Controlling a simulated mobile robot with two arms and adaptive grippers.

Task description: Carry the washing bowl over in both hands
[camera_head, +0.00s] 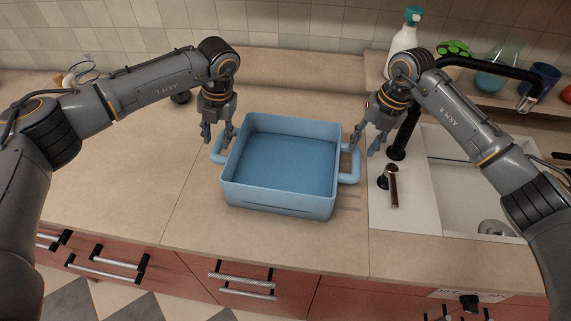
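The washing bowl (278,201) is a blue, square-sided tub with a loop handle on its left and right sides. It stands on the beige counter just left of the sink, and it looks empty. My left gripper (217,138) points down at the left handle (217,153), with its fingers apart. My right gripper (364,148) points down at the right handle (349,178), with its fingers apart, near the handle's far end. I cannot tell whether either gripper touches its handle.
The white sink (456,205) and black faucet (470,66) lie to the right. A spray bottle (405,38), a blue cup (540,80) and a glass flask (492,75) stand on the back ledge. Drawers with handles (243,280) line the front. The counter left of the bowl is clear.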

